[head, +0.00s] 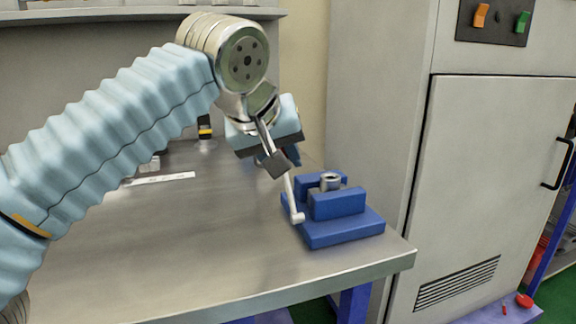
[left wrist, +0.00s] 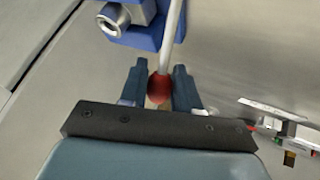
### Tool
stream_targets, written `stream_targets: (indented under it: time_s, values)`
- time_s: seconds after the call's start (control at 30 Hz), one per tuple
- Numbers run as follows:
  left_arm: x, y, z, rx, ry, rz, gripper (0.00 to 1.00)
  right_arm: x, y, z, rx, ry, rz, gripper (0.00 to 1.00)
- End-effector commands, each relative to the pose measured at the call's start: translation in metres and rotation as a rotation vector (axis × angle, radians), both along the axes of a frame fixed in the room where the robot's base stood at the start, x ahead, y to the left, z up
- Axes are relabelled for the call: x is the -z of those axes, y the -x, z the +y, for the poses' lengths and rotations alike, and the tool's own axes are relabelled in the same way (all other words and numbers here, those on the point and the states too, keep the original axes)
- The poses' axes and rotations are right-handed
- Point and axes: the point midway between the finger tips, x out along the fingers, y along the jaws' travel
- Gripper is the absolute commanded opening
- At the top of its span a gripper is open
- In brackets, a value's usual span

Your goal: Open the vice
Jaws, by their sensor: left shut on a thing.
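The blue vice (head: 340,232) sits on the metal table near its right front corner. A round metal piece (head: 330,181) shows between its jaws; it also shows in the left wrist view (left wrist: 113,20). The vice's grey lever (head: 297,217) slants up from the pivot at its left side toward my left gripper (head: 279,163). In the left wrist view the lever's red knob (left wrist: 159,89) lies between the two fingers of my left gripper (left wrist: 160,84), which is shut on it. The fingers partly hide the knob in the head view. My right gripper is out of view.
The table (head: 220,240) is clear left of the vice. A flat white strip (head: 160,178) and small fittings lie farther back. A tall grey cabinet (head: 490,180) with a black handle stands close at the right of the table.

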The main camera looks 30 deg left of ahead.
Motion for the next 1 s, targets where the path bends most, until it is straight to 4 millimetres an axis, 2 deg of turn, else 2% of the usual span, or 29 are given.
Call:
stream_targets:
  time_s: [0.1, 0.6, 1.0]
  values:
    - [-0.003, 0.01, -0.007, 0.002, -0.083, -0.073, 0.0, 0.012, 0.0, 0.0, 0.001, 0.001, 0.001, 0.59]
    - [-0.018, 0.035, -0.037, -0.001, -0.416, -0.357, 0.0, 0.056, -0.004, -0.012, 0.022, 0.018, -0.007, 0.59]
    - [-0.023, 0.046, -0.05, 0.001, -0.552, -0.472, 0.0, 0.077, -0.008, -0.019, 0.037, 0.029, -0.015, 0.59]
